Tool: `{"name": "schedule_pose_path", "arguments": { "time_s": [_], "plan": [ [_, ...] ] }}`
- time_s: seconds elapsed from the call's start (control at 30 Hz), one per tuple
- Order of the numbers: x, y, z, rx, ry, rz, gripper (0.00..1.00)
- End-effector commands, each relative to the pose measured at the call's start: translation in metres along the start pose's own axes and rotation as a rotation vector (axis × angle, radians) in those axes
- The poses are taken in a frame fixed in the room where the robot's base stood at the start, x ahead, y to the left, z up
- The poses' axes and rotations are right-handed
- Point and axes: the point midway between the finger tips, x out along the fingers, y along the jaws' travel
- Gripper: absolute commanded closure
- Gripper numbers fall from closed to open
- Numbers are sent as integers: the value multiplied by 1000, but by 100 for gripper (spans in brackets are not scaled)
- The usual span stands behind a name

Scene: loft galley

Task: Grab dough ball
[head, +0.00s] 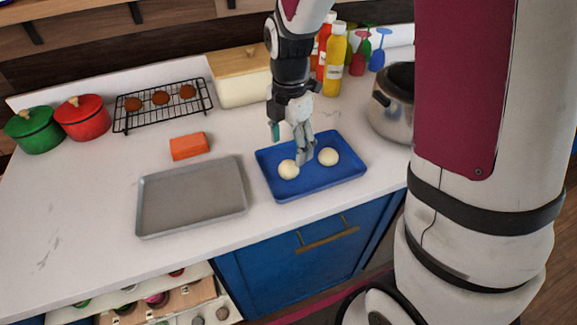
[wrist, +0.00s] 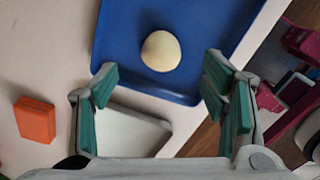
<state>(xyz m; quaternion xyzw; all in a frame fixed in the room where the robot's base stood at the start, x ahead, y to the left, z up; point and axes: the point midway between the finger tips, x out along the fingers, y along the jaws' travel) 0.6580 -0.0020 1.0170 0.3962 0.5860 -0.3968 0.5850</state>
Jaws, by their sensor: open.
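Two pale, round dough balls rest on the blue tray (head: 345,178) in the head view. One dough ball (head: 288,169) is at the left and the other dough ball (head: 328,156) at the right. My gripper (head: 303,158) points down over the tray between them. In the wrist view, one dough ball (wrist: 161,51) sits on the blue tray (wrist: 215,30), beyond the fingertips and roughly centred between them. It looks like the left ball; the other is out of that view. My gripper (wrist: 160,84) is open, with green finger pads apart and nothing between them.
A grey tray (head: 192,198) lies left of the blue tray. An orange block (head: 188,146) lies behind it. A black rack (head: 160,101) with brown rounds, two lidded pots, a bread box (head: 242,78), bottles and a steel pot (head: 392,105) stand around. The left front counter is clear.

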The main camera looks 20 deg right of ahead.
Motion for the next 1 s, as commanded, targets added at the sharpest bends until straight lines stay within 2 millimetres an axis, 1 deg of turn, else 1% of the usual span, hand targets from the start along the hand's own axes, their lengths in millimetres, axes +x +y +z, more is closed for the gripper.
{"name": "schedule_pose_path", "arguments": {
  "time_s": [0.03, 0.17, 0.27, 0.4, 0.53, 0.63, 0.83, 0.87, 0.9, 0.97, 1.0],
  "plan": [
    [5, 0, 0, 0, 0, -1, 33],
    [12, 0, 0, 0, 0, 0, 33],
    [20, -1, -2, 0, 1, -2, 33],
    [42, -4, -4, 0, 1, -5, 33],
    [57, -2, -3, 2, 0, -1, 33],
    [62, -2, -3, 2, -1, 0, 33],
    [62, -2, -3, 2, -1, 1, 33],
    [62, -2, -3, 2, -1, 1, 35],
    [62, -2, -3, 2, -1, 1, 44],
    [62, -2, -3, 2, -1, 1, 58],
    [62, -2, -3, 2, -1, 1, 67]
  ]
}}
